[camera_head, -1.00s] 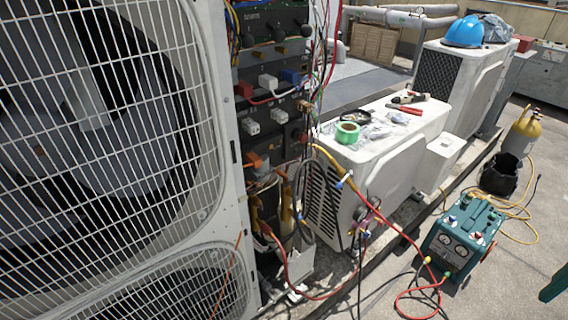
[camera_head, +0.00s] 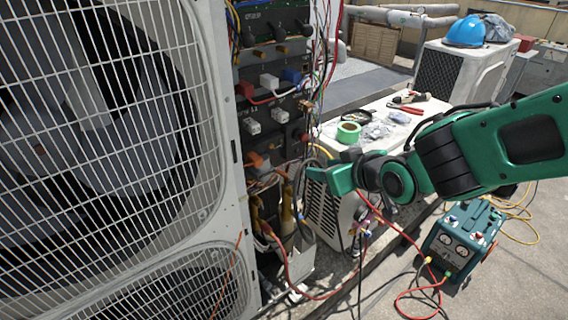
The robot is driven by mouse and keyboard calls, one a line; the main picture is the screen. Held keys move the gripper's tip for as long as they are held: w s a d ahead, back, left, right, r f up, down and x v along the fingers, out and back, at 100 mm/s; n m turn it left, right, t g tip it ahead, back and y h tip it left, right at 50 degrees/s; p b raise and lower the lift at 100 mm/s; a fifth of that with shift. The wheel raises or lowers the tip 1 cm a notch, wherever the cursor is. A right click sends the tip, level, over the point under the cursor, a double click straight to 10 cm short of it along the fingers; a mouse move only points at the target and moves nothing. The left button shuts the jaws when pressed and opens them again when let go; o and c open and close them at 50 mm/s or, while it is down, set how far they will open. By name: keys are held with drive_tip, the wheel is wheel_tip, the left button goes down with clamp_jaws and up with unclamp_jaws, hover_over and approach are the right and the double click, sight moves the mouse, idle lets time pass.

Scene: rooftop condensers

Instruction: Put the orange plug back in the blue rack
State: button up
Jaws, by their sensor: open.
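An orange plug-like block (camera_head: 257,160) sits low in the open wiring bay of the large condenser. Whether it is seated or hanging loose I cannot tell. A small blue block (camera_head: 291,76) is in the upper dark panel, between other connectors; I see no other clear blue rack. My gripper (camera_head: 307,178) is at the end of the green arm, reaching in from the right. It is open and appears empty, to the right of the orange block and below the blue one. Its fingertips are small and partly lost against the wires.
The grille panel (camera_head: 110,130) fills the left. Loose wires (camera_head: 325,50) hang beside the bay. A white condenser (camera_head: 325,215) stands behind my arm, with green tape (camera_head: 348,132) and pliers (camera_head: 410,98) on top. A teal gauge unit (camera_head: 462,240) with hoses stands on the ground.

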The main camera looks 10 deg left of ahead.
sight(258, 157)
drive_tip(key=s+a+r+n+y, duration=0.1)
drive_tip(key=s+a+y, duration=0.1)
drive_tip(key=a, duration=0.3)
drive_tip(key=s+a+r+n+y, duration=0.1)
drive_tip(key=s+a+r+y, duration=0.1)
drive_tip(key=a, duration=0.3)
drive_tip(key=shift+h, duration=0.3)
drive_tip(key=shift+x, duration=5.25)
drive_tip(key=shift+d+f, duration=0.1)
drive_tip(key=shift+f, duration=0.1)
clamp_jaws()
drive_tip(key=shift+w, duration=0.1)
